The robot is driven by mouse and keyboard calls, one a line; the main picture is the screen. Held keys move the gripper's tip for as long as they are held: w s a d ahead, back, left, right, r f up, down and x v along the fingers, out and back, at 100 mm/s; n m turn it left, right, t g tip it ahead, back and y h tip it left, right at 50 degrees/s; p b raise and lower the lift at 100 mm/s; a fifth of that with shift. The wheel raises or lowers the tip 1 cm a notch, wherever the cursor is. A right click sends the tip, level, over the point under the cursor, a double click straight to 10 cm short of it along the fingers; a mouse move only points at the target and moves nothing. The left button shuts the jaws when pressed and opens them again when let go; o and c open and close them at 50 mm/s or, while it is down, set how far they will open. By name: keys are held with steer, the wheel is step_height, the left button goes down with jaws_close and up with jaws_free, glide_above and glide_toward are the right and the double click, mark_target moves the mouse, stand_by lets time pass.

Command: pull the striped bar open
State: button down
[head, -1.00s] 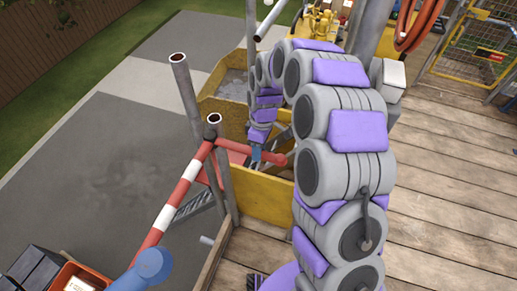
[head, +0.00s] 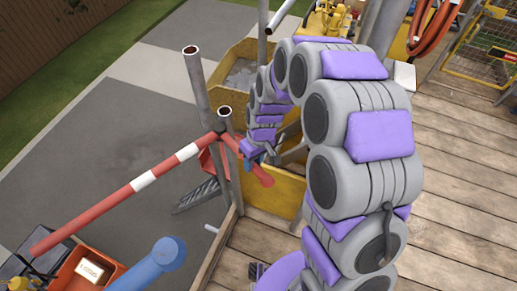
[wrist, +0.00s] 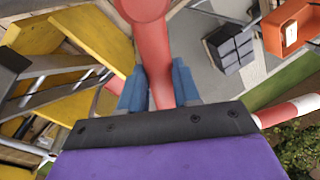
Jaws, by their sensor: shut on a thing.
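The striped bar (head: 110,205) is a red and white pole. It slants from the upright metal posts down to the lower left, over the grey ground outside the deck. Its short red end (head: 264,178) sticks out on the near side of the posts. My gripper (head: 248,160) is at this red end, partly hidden by my arm. In the wrist view my gripper's blue fingers (wrist: 160,88) are shut on the red end (wrist: 148,35), one on each side. A striped stretch of the bar (wrist: 300,108) also shows at right there.
Rusty-topped metal posts (head: 197,85) stand by the bar, with a yellow board (head: 275,192) along the deck edge. An orange crate (head: 82,268) and a blue pipe (head: 150,266) are at lower left. The wooden deck (head: 450,200) is clear at right.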

steer(key=s+a+m+p, duration=0.3)
steer(key=s+a+m, duration=0.2)
steer(key=a, duration=0.3)
steer(key=shift+a+m+t+y, duration=0.3)
steer(key=shift+m+t, duration=0.1)
steer(key=shift+m, duration=0.3)
steer(key=shift+f, duration=0.1)
steer(key=c, duration=0.8)
jaws_free()
steer(key=shift+r, duration=0.2)
steer(key=d+r+p, duration=0.1)
steer(key=d+r, duration=0.2)
steer(key=r, duration=1.3)
steer(key=shift+w+r, duration=0.4)
steer(key=shift+w, duration=0.05)
steer(key=shift+d, duration=0.1)
